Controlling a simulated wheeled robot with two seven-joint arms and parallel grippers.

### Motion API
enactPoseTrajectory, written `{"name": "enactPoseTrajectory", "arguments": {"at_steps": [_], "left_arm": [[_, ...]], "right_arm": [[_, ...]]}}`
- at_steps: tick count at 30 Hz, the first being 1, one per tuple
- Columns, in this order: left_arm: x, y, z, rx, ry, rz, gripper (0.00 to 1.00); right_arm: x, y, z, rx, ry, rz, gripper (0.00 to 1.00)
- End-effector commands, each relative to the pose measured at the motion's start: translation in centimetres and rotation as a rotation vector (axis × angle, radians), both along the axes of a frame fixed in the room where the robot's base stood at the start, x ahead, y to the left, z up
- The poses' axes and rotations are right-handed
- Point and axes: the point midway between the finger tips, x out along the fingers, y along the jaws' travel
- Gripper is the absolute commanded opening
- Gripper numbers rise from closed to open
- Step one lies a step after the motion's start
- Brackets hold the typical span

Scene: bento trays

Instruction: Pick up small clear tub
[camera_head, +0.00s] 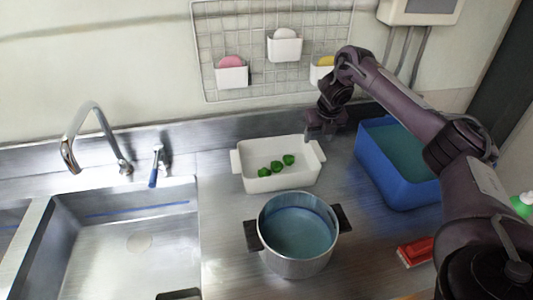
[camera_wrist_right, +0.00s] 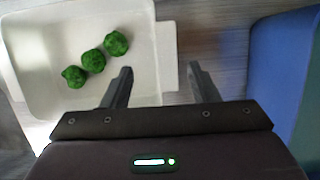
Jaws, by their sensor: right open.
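No plainly see-through tub shows. A small whitish tub (camera_head: 300,181) with a tab handle at each end stands on the steel counter, with several green pieces (camera_head: 276,166) in it. It also shows in the right wrist view (camera_wrist_right: 30,88). My right gripper (camera_head: 320,132) is over the tub's right end. In the right wrist view my right gripper (camera_wrist_right: 160,68) is open and empty, with one finger on each side of the tub's tab handle (camera_wrist_right: 168,62). I cannot tell whether the fingers touch it. My left gripper is not in view.
A blue tub (camera_head: 398,195) of water stands close on the right. A steel pot (camera_head: 295,262) of water stands in front. The sink (camera_head: 120,245) with its tap is on the left. A red object (camera_head: 415,251) lies at front right. A wire rack (camera_head: 255,50) hangs behind.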

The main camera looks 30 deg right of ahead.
Motion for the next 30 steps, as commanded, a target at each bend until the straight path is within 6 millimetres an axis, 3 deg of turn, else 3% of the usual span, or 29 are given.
{"name": "enactPoseTrajectory", "arguments": {"at_steps": [13, 16, 21, 29, 30], "left_arm": [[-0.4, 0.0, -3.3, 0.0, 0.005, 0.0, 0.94], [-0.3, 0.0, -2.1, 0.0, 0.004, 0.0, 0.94], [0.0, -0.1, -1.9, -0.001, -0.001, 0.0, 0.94], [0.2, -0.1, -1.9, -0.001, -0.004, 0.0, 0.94], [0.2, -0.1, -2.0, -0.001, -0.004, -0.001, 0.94]], "right_arm": [[0.5, -0.5, -4.7, 0.003, 0.002, 0.0, 0.54], [0.3, -1.0, -5.6, 0.001, 0.007, -0.002, 0.54], [1.0, -1.1, -7.5, 0.001, 0.003, 0.0, 0.54], [1.1, -1.2, -7.8, 0.0, 0.0, 0.0, 0.54], [1.1, -1.2, -7.8, 0.0, 0.0, 0.0, 0.5]]}}
